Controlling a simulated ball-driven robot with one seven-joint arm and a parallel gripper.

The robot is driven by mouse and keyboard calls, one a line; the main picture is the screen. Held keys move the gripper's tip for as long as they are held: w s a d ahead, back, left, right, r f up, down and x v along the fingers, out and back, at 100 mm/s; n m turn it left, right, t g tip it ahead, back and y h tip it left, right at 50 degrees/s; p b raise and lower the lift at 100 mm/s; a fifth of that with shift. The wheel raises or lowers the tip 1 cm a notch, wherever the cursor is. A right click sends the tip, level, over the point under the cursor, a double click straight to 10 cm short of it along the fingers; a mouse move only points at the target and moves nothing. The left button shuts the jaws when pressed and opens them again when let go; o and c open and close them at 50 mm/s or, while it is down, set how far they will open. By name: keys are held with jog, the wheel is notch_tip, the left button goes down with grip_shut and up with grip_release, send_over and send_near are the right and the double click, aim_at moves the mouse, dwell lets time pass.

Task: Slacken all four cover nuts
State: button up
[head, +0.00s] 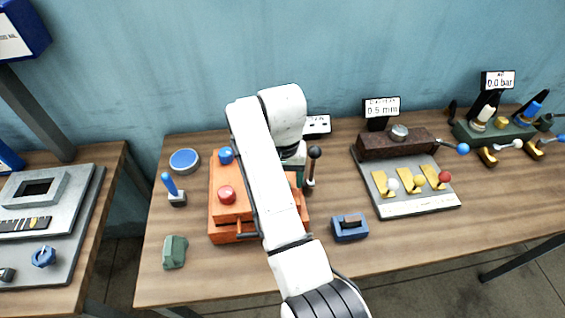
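An orange machine (227,212) stands on the wooden bench at the middle left. A blue knob (226,155) and a red knob (227,195) show on its top. My white arm crosses in front of it and hides its middle and much of its right side. My gripper (297,172) points down over its back right part, mostly hidden behind my own arm, so I cannot see its fingers or whether it touches anything. I cannot make out the cover nuts in this view.
A black-knobbed lever (314,154) stands close right of my gripper. A blue-handled tool (173,188), a round blue-topped dish (184,161), a green block (174,252) and a blue box (349,228) surround the machine. A gauge stand (392,145) is farther right.

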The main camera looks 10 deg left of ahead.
notch_tip(320, 180, up, 7)
jog(key=shift+a+f+p, duration=0.1)
jog(key=shift+a+p, duration=0.05)
jog(key=shift+p, duration=0.2)
jog(key=shift+r, duration=1.2)
jog(key=shift+d+f, duration=0.1)
jog(key=shift+d, duration=0.1)
